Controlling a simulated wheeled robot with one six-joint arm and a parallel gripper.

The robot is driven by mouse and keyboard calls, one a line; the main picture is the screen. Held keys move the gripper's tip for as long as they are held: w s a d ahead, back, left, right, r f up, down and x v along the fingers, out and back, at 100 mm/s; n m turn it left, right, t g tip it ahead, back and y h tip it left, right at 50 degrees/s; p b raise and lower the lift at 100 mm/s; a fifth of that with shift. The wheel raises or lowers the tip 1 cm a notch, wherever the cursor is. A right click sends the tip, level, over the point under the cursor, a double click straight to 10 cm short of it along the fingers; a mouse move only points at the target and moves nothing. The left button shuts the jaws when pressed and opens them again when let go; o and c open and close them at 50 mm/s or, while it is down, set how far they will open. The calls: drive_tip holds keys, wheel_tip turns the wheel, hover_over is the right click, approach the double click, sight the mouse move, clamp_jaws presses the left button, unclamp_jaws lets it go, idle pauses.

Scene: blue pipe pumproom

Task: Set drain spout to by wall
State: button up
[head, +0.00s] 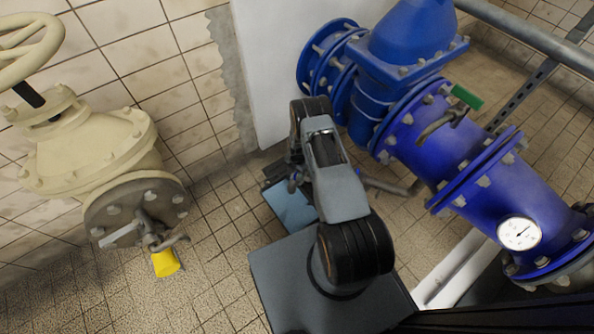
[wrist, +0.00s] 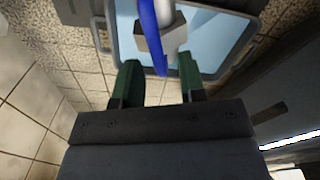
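The drain spout appears to be the grey pipe end (wrist: 168,38) in the wrist view, with a blue lever (wrist: 150,35) beside it. In the head view a grey pipe (head: 395,187) runs from the blue main toward it, and my arm hides most of the end. My gripper (wrist: 160,72) has its two green fingers apart. The blue lever's tip reaches into the gap between the fingertips, and I see no finger closed on it. In the head view the fingers are mostly hidden behind my wrist.
A grey-rimmed tray (wrist: 228,72) with a light blue inside lies below the spout. A white panel (head: 290,80) and tiled wall stand behind. The large blue pipe (head: 470,170) with a gauge (head: 519,233) is to the right, a cream valve (head: 95,150) to the left.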

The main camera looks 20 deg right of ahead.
clamp_jaws()
idle(0.3)
drive_tip(key=shift+w, duration=0.1)
